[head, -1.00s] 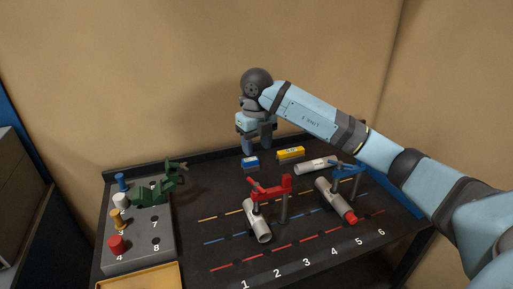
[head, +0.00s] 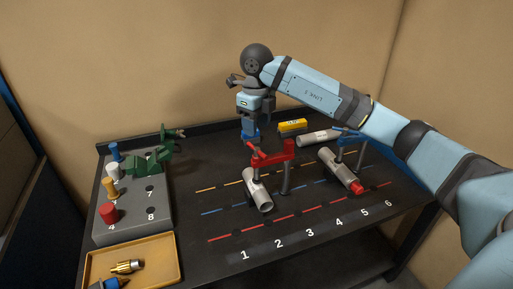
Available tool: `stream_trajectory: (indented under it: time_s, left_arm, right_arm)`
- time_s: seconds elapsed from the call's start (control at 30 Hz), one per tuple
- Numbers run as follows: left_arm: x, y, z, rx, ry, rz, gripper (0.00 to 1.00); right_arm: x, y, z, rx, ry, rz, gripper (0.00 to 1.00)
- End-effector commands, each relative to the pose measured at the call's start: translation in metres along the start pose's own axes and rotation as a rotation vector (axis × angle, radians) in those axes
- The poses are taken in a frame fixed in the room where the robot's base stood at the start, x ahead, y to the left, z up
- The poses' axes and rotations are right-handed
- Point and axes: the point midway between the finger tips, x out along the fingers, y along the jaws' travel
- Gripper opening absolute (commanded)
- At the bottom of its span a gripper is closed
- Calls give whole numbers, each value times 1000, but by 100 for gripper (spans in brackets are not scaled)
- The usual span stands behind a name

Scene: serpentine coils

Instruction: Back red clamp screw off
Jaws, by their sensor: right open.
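The red clamp (head: 273,159) stands on the dark table, mounted on a grey post. Its red screw handle (head: 252,147) is at the upper left end of its arm, above a grey tube (head: 257,191) that lies on the table. I cannot tell how hard the screw presses on the tube. My right gripper (head: 249,139) points down just behind and above the screw handle, seemingly apart from it. It is open, and its fingertips are partly hidden or blend with a blue block behind. My left gripper is out of view.
A yellow block (head: 292,125) lies behind. At left are a grey peg block (head: 132,218) with a green clamp (head: 152,160) and an orange tray (head: 163,256). The front strip is clear.

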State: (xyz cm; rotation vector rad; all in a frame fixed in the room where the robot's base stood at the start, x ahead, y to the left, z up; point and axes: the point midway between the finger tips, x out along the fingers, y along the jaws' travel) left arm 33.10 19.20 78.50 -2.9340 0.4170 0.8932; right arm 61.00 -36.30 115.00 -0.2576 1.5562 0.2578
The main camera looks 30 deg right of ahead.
Motion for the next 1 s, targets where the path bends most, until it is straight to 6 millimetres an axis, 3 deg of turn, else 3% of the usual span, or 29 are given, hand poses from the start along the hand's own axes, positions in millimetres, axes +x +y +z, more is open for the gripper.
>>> stream_trajectory:
  time_s: [0.2, 0.4, 0.8, 0.87, 1.0]
  left_arm:
    - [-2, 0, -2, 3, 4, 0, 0]
    - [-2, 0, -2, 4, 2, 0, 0]
    - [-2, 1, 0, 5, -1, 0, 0]
    - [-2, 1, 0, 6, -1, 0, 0]
    - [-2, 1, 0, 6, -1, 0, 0]
  right_arm:
    - [46, 0, 0, 1, 3, 0, 49]
    - [71, 0, 0, 2, 1, 1, 49]
    - [79, 0, 0, 1, -1, 0, 49]
    - [79, 0, 0, 1, -1, 0, 38]
    - [79, 0, 0, 1, -1, 0, 6]
